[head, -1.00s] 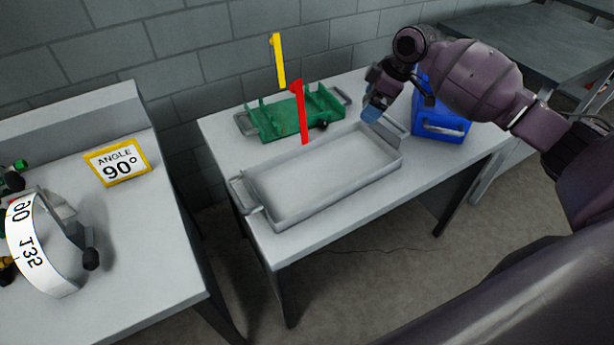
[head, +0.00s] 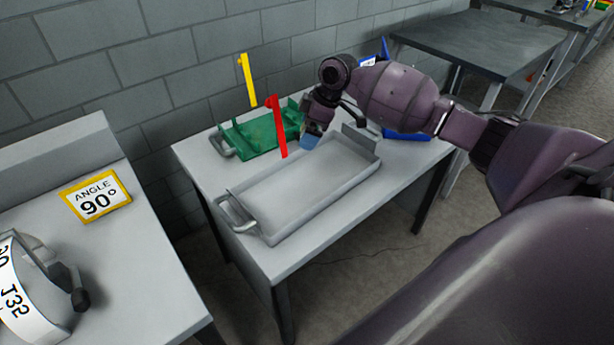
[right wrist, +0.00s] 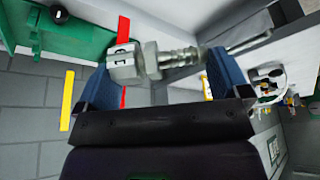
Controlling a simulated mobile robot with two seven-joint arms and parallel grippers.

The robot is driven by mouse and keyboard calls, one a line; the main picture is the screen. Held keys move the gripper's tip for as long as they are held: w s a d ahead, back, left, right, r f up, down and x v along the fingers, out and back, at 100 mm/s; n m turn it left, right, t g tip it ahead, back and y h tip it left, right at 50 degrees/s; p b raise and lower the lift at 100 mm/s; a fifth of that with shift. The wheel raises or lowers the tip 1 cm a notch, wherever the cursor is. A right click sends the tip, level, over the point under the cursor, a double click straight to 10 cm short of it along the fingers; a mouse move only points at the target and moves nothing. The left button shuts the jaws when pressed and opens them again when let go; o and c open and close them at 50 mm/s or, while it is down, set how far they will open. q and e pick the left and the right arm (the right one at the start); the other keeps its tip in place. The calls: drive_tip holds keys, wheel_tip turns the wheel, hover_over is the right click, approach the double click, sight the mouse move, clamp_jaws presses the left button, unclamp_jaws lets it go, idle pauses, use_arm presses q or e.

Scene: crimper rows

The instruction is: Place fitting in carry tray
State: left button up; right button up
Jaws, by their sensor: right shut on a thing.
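The metal fitting (right wrist: 155,60), with a hex body and a ribbed barb end, lies crosswise between the blue fingers of my right gripper (right wrist: 164,84) in the right wrist view. In the head view my right gripper (head: 311,141) is by the back rim of the empty grey tray (head: 300,190), near the green tray (head: 262,135); its exact height is unclear. The fitting cannot be made out in the head view. The grey tray has handles at its ends. My left gripper is out of view.
A red upright marker (head: 277,125) stands just left of my right gripper, and a yellow one (head: 247,80) farther back. A blue bin (head: 405,134) is mostly behind my right arm. An "ANGLE 90°" sign (head: 96,197) stands on the left bench.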

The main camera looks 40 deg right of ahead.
wheel_tip(320, 180, down, 10)
drive_tip(key=shift+f+b, duration=0.1)
drive_tip(key=shift+b, duration=0.6)
drive_tip(key=shift+f, duration=0.4)
wheel_tip(320, 180, down, 4)
drive_tip(key=shift+f+b, duration=0.15)
drive_tip(key=shift+b, duration=0.25)
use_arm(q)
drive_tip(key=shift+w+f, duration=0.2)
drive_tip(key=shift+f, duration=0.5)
use_arm(e)
drive_tip(key=o, duration=0.6)
drive_tip(key=shift+f, duration=0.1)
drive_tip(key=shift+o, duration=0.3)
